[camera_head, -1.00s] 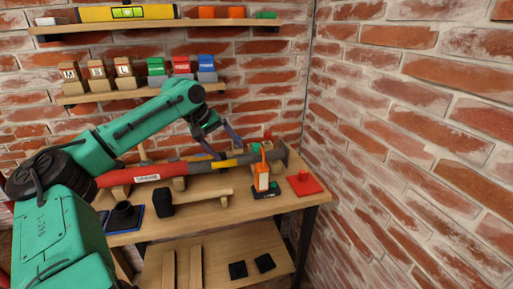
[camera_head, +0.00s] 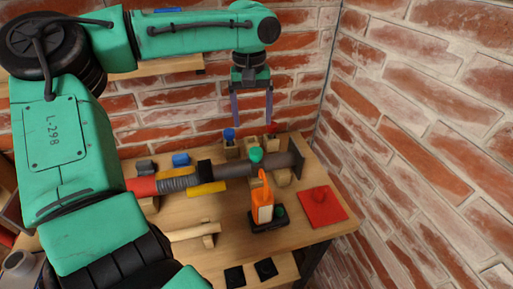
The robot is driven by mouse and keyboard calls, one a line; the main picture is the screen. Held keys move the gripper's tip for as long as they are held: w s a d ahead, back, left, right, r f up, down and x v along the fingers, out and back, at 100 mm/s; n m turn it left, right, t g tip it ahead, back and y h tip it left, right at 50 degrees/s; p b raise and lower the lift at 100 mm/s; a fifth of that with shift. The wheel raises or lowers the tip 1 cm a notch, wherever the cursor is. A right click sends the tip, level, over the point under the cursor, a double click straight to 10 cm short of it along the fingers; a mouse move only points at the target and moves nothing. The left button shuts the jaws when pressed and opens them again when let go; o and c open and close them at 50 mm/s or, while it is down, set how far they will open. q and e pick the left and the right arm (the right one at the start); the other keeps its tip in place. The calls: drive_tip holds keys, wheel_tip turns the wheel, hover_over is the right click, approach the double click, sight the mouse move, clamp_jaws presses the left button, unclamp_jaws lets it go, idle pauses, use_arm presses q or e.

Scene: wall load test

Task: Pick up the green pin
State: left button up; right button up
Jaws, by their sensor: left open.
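A green knob (camera_head: 256,155), which looks like the head of the green pin, shows just behind the dark pipe (camera_head: 237,168). Its lower part is hidden by the pipe. My left gripper (camera_head: 253,119) is open and empty, pointing down with two slim fingers apart. In the picture it is above the green knob, near the brick wall, and not touching it. A blue-headed pin (camera_head: 229,134) stands in a wooden block left of the green one. A small red head (camera_head: 273,128) shows to the right. My right gripper is not in view.
The long pipe lies across the workbench (camera_head: 235,250), with a red section (camera_head: 142,187) at left. An orange tool (camera_head: 262,205) stands on a black base in front. Brick walls close off the back and right.

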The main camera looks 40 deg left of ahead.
use_arm(q)
hover_over(256, 150)
drive_tip(key=s, duration=0.1)
wheel_tip(256, 150, down, 6)
drive_tip(key=shift+s+r, duration=0.1)
drive_tip(key=shift+r, duration=0.15)
drive_tip(key=f, duration=0.1)
drive_tip(key=f+p, duration=0.1)
drive_tip(key=f, duration=0.1)
drive_tip(key=w+f, duration=0.1)
drive_tip(key=f, duration=0.1)
drive_tip(key=shift+f, duration=0.5)
drive_tip(key=c, duration=1.1)
clamp_jaws()
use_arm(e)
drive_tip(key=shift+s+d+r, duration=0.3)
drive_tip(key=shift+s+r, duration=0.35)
